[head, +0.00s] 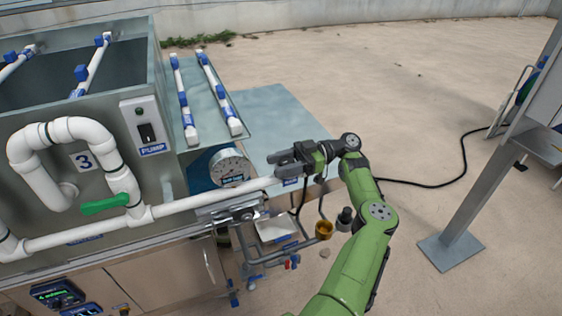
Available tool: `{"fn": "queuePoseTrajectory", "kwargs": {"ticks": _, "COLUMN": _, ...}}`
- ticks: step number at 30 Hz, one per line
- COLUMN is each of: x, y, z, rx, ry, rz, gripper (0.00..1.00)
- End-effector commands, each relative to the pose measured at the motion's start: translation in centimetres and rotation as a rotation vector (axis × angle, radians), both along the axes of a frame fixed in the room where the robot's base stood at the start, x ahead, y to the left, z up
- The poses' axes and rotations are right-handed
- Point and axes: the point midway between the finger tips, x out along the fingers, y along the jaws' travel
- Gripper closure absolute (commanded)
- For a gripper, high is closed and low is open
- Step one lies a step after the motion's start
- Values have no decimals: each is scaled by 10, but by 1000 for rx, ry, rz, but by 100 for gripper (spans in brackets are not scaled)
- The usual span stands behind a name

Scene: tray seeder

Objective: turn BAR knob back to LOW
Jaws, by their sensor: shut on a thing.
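My gripper (277,165) is at the middle of the head view, beside the free end of a long white pipe (200,202). Its dark fingers point left and are shut on a small part that they mostly hide, which I take to be the BAR knob. A small blue label (292,182) shows just below the fingers, too small to read. The knob's pointer and its LOW mark cannot be seen. A round dial gauge (230,167) is just left of the gripper.
The metal tank (130,110) with a PUMP switch box (147,130) and a green-handled valve (105,205) fills the left. Small pipes and a brass cup (324,230) are below my gripper. A grey post (480,170) and black cable (440,186) are at right; open floor lies between.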

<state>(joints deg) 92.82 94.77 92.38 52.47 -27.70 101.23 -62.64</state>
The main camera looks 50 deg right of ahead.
Motion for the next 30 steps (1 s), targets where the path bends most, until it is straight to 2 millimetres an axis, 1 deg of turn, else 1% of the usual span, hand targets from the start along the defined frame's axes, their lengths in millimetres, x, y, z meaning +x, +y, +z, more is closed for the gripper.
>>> {"fn": "queuePoseTrajectory", "kwargs": {"ticks": 4, "x": 0, "y": 1, "z": -2, "rx": -3, "ry": -6, "rz": 76, "gripper": 82}}
{"fn": "queuePoseTrajectory", "kwargs": {"ticks": 10, "x": -2, "y": 2, "z": -1, "rx": -4, "ry": -5, "rz": 141, "gripper": 82}}
{"fn": "queuePoseTrajectory", "kwargs": {"ticks": 26, "x": -3, "y": 2, "z": 0, "rx": -4, "ry": -3, "rz": 168, "gripper": 82}}
{"fn": "queuePoseTrajectory", "kwargs": {"ticks": 27, "x": -3, "y": 2, "z": 0, "rx": -4, "ry": -3, "rz": 168, "gripper": 50}}
{"fn": "queuePoseTrajectory", "kwargs": {"ticks": 29, "x": -3, "y": 2, "z": 0, "rx": -4, "ry": -3, "rz": 168, "gripper": 41}}
{"fn": "queuePoseTrajectory", "kwargs": {"ticks": 30, "x": -3, "y": 2, "z": 0, "rx": -4, "ry": -3, "rz": 168, "gripper": 35}}
